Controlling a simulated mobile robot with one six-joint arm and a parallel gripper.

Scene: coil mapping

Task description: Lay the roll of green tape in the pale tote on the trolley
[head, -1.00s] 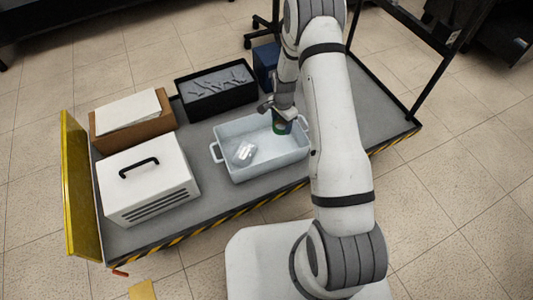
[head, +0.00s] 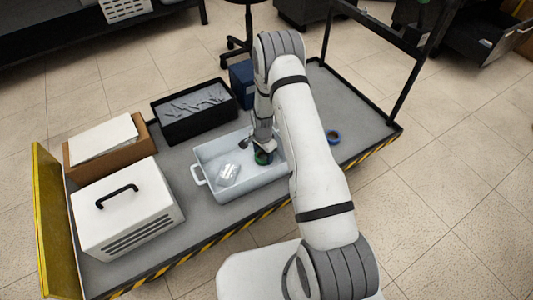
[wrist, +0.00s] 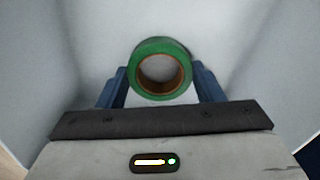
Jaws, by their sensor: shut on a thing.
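The roll of green tape (wrist: 160,46) shows between my two blue fingers in the wrist view, its brown core facing the camera. My gripper (wrist: 161,86) is shut on it. In the head view, the green tape (head: 262,157) is low inside the right part of the pale tote (head: 205,158), with my gripper (head: 264,151) just above it. The tote stands on the grey trolley (head: 345,100). Whether the tape touches the tote floor cannot be told. My arm hides the tote's right end.
A clear packet (head: 228,173) lies in the tote's left part. A black bin (head: 194,128), a blue box (head: 241,91), a brown carton (head: 128,160) and a white case (head: 125,210) stand around it. A blue roll (head: 333,137) lies on the deck to the right.

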